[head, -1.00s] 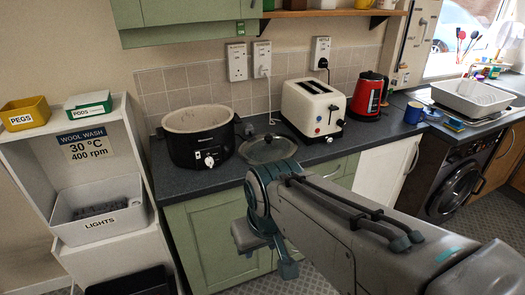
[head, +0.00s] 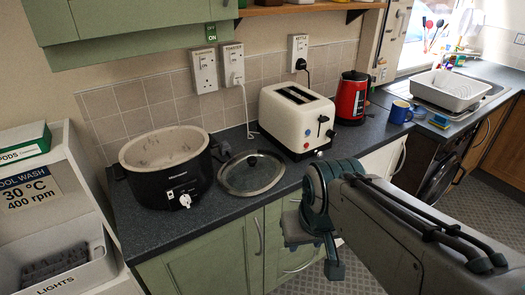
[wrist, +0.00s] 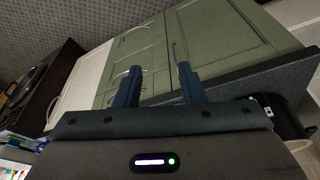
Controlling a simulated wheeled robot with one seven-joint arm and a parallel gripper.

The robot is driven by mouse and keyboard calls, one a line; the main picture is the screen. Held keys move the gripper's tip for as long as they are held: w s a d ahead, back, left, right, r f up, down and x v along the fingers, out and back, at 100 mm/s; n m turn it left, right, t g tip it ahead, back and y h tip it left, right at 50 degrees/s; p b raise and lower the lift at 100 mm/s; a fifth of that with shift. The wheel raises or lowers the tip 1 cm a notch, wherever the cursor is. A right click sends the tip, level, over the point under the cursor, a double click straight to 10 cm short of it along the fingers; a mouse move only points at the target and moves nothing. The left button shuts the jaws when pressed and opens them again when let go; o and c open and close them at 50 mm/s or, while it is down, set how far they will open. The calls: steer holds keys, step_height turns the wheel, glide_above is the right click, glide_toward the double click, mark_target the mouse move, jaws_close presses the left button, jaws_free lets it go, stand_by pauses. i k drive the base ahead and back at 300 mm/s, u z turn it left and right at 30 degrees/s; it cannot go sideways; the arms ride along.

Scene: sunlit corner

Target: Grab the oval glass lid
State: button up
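The oval glass lid (head: 243,181) has a pale rim and a dark knob. In the head view it lies on the dark worktop between the black slow cooker (head: 160,188) and the cream toaster (head: 293,112). My gripper (head: 334,266) is in front of the worktop edge, to the right of the lid and lower in the picture, apart from it. In the wrist view my gripper's two fingers (wrist: 158,82) are spread with nothing between them, in front of green cupboard doors (wrist: 215,40). I cannot make out the lid in the wrist view.
A red kettle (head: 352,97) and a blue mug (head: 399,112) stand right of the toaster. A white shelf unit with a LIGHTS bin (head: 88,270) is at the left. The worktop (head: 215,222) is bare in front of the lid.

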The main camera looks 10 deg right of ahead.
mark_target(254, 172)
steer(key=i, duration=0.75)
steer(key=u, duration=0.3)
steer(key=k, duration=1.15)
steer(key=z, duration=0.7)
steer(key=i, duration=1.25)
steer(key=u, duration=0.8)
steer(key=i, duration=0.25)
steer(key=u, duration=0.35)
